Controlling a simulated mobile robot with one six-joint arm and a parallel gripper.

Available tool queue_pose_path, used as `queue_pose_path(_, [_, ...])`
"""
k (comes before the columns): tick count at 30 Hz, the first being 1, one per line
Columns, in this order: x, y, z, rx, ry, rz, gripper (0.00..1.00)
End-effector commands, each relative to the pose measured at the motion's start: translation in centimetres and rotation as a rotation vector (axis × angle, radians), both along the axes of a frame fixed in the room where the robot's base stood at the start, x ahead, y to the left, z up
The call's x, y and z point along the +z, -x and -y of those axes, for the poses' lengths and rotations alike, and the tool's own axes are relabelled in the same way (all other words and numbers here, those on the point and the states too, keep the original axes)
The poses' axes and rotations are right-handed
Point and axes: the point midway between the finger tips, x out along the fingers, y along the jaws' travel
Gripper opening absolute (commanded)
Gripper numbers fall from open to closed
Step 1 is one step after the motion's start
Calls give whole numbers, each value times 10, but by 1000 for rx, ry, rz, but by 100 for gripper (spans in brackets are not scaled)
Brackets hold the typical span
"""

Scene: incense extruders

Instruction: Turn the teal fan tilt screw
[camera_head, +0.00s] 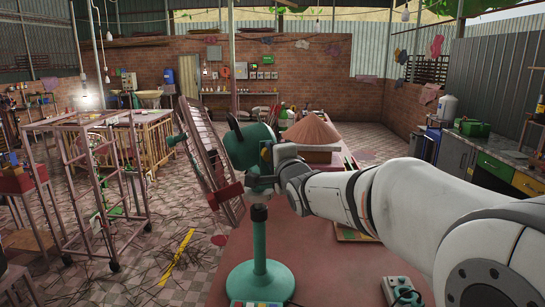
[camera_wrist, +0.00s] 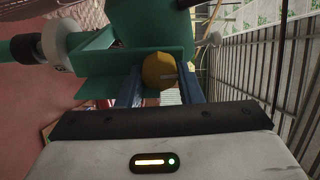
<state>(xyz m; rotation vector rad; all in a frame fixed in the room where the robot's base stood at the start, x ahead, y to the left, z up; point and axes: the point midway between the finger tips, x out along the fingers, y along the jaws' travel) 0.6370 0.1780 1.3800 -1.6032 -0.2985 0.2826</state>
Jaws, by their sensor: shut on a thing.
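The teal fan stands on the table, with its round base (camera_head: 259,283) and post in front and its rounded teal head (camera_head: 240,150) above. In the wrist view, a round yellow-orange knob with a slot-like mark, the tilt screw (camera_wrist: 158,71), sits at the teal bracket (camera_wrist: 105,62) below the teal housing (camera_wrist: 150,25). My gripper (camera_head: 268,155) is at the right side of the fan head. In the wrist view its two blue fingers (camera_wrist: 160,88) are on either side of the knob, shut on it. The head view mostly hides the knob behind my gripper.
A brown cone-shaped heap (camera_head: 311,130) stands behind my arm on the reddish table (camera_head: 325,270). A small control box (camera_head: 402,291) lies near the front edge. A slatted rack (camera_head: 205,150) is close left of the fan head. Wheeled metal frames (camera_head: 105,200) stand farther left.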

Motion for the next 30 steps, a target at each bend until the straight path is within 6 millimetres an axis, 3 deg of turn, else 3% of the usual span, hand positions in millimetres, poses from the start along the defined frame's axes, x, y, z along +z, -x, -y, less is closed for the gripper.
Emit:
queue_pose_path(8, [0,0,0,-1,0,0,54])
queue_pose_path(17, [0,3,1,-1,1,0,55])
queue_pose_path(30, [-1,58,23,-2,1,1,55])
